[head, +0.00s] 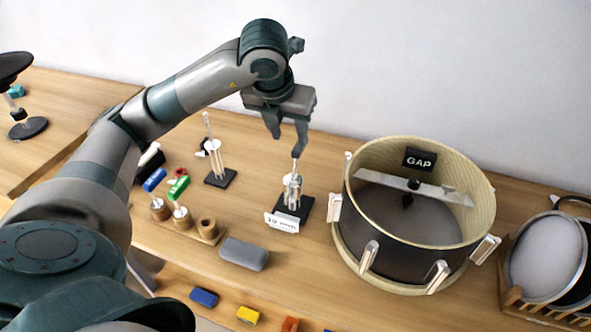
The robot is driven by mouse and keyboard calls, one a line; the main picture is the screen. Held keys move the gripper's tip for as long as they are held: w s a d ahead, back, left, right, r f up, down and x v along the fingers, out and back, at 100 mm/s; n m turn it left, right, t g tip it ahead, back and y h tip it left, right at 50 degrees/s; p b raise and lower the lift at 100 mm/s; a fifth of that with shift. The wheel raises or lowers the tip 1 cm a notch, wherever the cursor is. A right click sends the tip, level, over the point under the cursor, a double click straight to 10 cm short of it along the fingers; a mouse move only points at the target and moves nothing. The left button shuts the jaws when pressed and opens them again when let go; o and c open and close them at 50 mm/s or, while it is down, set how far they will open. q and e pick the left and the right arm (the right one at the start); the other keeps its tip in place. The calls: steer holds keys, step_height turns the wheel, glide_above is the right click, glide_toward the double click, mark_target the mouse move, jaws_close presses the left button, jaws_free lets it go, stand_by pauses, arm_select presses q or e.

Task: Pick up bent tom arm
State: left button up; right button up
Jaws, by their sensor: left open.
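A metal arm piece (292,190), which looks like the bent tom arm, stands upright on a small black base with a white label card at its front. Its thin top end reaches up to the fingertips of my left gripper (287,147). My left gripper points down from above with its two fingers apart. One finger overlaps the top of the piece in the picture; I cannot tell whether they touch. A second slim metal stand (215,160) with rods rises from another black base to the left. My right gripper is not in view.
A large open drum (350,235) marked GAP stands close on the right. A wooden block with holes (208,226), blue and green handled tools, and a grey case (244,254) lie at front left. A rack with round pads (545,258) is far right. A wall stands behind.

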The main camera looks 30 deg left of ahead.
mark_target(295, 156)
arm_select(q)
steer(key=p+x, duration=0.3)
steer(key=x, duration=0.7)
steer(key=shift+f, duration=0.1)
steer(key=shift+w+f+p, duration=0.15)
steer(key=shift+f+p, duration=0.15)
steer(key=shift+f, duration=0.05)
steer(key=shift+a, duration=0.1)
steer(key=shift+p+x, duration=0.8)
steer(key=shift+p, duration=0.15)
steer(key=p+x, duration=0.1)
steer(key=x, duration=0.1)
steer(key=shift+w+a+f, duration=0.15)
steer(key=shift+f, duration=0.25)
steer(key=shift+w+f, duration=0.15)
steer(key=shift+f, duration=0.2)
